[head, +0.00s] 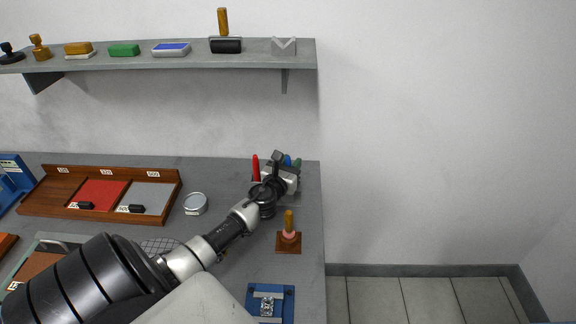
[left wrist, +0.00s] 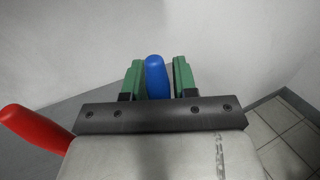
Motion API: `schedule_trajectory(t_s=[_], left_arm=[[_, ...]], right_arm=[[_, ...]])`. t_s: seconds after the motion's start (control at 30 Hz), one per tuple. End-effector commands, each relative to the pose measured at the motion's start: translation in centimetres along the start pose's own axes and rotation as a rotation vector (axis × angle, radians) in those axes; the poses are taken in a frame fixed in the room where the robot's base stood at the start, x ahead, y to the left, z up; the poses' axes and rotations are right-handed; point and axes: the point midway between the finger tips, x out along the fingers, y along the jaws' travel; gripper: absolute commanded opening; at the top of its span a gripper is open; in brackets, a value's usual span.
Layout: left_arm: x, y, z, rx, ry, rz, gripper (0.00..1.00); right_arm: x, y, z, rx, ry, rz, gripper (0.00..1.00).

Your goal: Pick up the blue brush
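The blue brush shows as a rounded blue handle (left wrist: 157,77) standing between the two green-padded fingers of my left gripper (left wrist: 160,76) in the left wrist view. The handle nearly fills the gap, and I cannot tell whether both pads press on it. In the head view, a bit of blue (head: 287,160) shows behind my left gripper (head: 283,168) at the bench's far right corner. The brush's lower part is hidden. My right gripper is not in view.
A red handle (head: 255,168) stands just left of my gripper. A stamp-like tool with an orange handle (head: 289,222) and a blue fixture (head: 268,304) are nearer on the bench (head: 225,180). A shelf (head: 130,60) with several items hangs above. The bench ends at right.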

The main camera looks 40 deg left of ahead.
Motion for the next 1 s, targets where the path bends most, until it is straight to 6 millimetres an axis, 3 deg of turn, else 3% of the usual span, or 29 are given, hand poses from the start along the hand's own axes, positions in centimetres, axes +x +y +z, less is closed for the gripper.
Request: schedule_trajectory(t_s=[0.03, 0.17, 0.47, 0.77, 1.0], left_arm=[[0.0, 0.0, 0.0, 0.000, 0.000, 0.000, 0.20], [0.0, 0.0, 0.0, 0.000, 0.000, 0.000, 0.00], [0.0, 0.0, 0.5, 0.001, -0.001, 0.000, 0.00], [0.0, 0.0, 6.0, 0.005, -0.003, -0.004, 0.00], [0.0, 0.0, 9.4, 0.003, -0.003, -0.002, 0.00]], right_arm=[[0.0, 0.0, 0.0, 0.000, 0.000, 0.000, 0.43], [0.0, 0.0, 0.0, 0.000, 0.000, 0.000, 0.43], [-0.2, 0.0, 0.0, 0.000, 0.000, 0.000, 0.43], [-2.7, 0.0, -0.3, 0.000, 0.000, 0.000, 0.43], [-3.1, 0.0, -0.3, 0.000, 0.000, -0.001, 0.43]])
